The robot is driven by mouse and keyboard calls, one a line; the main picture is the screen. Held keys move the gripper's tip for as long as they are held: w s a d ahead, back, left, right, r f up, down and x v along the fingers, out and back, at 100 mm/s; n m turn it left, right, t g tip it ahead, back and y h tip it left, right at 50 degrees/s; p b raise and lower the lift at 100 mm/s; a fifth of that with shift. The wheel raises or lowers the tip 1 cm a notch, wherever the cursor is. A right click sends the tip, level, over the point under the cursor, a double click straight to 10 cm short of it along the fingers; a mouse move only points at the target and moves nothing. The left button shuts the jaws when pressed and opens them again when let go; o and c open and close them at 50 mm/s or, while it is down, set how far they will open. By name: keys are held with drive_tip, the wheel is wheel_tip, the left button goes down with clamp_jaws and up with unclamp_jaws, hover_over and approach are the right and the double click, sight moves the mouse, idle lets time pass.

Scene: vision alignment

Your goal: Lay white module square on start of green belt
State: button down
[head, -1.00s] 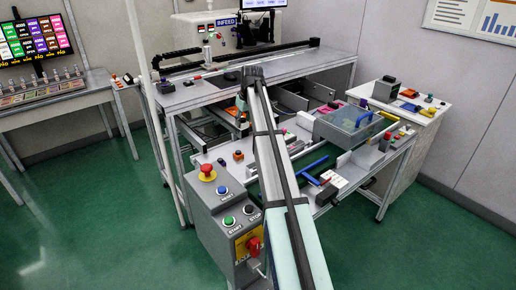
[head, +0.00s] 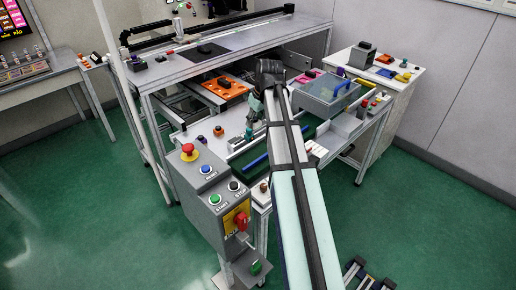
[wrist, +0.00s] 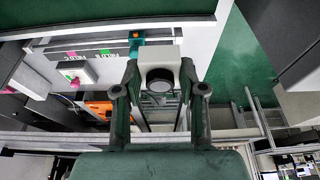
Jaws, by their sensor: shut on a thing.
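The white module (wrist: 165,55) is a pale block with a round black lens-like part, between the two fingers of my gripper (wrist: 160,85) in the wrist view. My gripper is shut on it. In the head view my gripper (head: 253,112) hangs below the dark wrist joint over the work table; the module cannot be made out there. A dark green strip that looks like the green belt (wrist: 110,14) crosses the top of the wrist view, apart from the module. In the head view my arm hides part of the belt area, so its start cannot be told.
A blue bar (head: 255,162) lies left of my arm on the table. A clear grey bin (head: 325,92) stands at the right, and an orange tray (head: 225,89) at the back left. A control box (head: 212,190) with buttons stands in front.

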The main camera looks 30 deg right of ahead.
sight(253, 155)
wheel_tip(253, 155, down, 15)
drive_tip(key=shift+r+p, duration=0.1)
drive_tip(key=shift+p, duration=1.05)
drive_tip(key=c, duration=0.7)
unclamp_jaws()
drive_tip(key=shift+f, duration=0.2)
drive_tip(key=shift+o, duration=0.2)
drive_tip(key=b+v, duration=0.2)
drive_tip(key=v, duration=1)
drive_tip(key=shift+r, duration=0.15)
drive_tip(key=shift+s, duration=0.1)
